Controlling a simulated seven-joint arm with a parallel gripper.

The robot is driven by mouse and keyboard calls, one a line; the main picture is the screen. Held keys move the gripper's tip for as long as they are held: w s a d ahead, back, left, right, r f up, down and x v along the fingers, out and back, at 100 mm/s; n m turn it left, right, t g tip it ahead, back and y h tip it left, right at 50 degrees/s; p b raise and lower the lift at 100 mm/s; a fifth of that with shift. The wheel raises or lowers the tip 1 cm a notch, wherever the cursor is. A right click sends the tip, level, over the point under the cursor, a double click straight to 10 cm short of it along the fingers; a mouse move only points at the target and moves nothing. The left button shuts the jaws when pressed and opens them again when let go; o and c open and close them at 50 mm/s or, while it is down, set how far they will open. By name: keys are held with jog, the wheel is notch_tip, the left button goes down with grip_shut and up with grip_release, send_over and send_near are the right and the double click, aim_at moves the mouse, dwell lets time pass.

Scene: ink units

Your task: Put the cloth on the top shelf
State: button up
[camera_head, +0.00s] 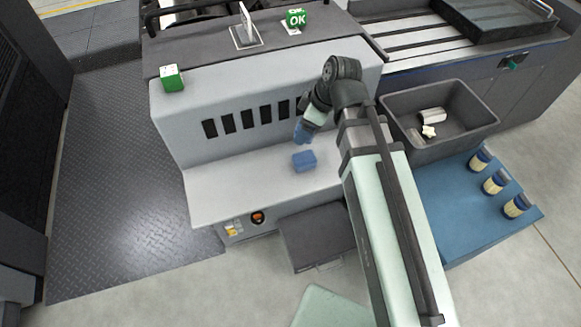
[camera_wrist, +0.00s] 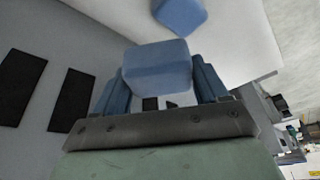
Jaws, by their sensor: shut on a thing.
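My gripper (camera_head: 303,132) is above the light grey ledge (camera_head: 235,195) of the machine. In the wrist view its blue fingers (camera_wrist: 160,88) are shut on a blue, soft-edged block (camera_wrist: 157,68), held clear of the ledge. A second blue block (camera_head: 304,161) lies on the ledge just below the gripper. It also shows at the top of the wrist view (camera_wrist: 180,14). I cannot tell whether either block is a folded cloth. The machine's dark upper surface (camera_head: 205,48) is above and behind the ledge.
A green-and-white cube (camera_head: 172,78) and a green OK cube (camera_head: 295,19) sit on the upper surface, with a white card stand (camera_head: 246,27). A dark bin (camera_head: 395,105) at right holds white items. Several blue-capped jars (camera_head: 494,182) stand on a blue surface (camera_head: 440,215).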

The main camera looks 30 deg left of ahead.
jog(key=s+a+r+n+g, duration=0.2)
jog(key=s+a+r+n, duration=0.2)
jog(key=s+a+n, duration=0.3)
notch_tip(320, 180, up, 5)
jog(key=n+g+h, duration=0.1)
jog(key=n+h, duration=0.1)
jog(key=n, duration=0.3)
send_over(237, 179)
jog(key=w, duration=0.1)
jog(key=f, duration=1.7)
jog(key=shift+w+d+f, duration=0.1)
jog(key=shift+d+f, duration=0.2)
jog(key=shift+f, duration=0.1)
jog(key=shift+f, duration=0.1)
jog(key=o, duration=1)
jog(key=shift+s+a+r+v, duration=0.2)
jog(key=shift+s+v, duration=0.1)
jog(key=shift+v, duration=1.35)
jog(key=shift+s+a+r+v, duration=0.1)
jog(key=shift+s+a+v, duration=0.15)
jog(key=shift+v, duration=1.35)
jog(key=shift+s+a+r+v, duration=0.1)
jog(key=shift+s+a+v, duration=0.2)
jog(key=shift+v, duration=1.35)
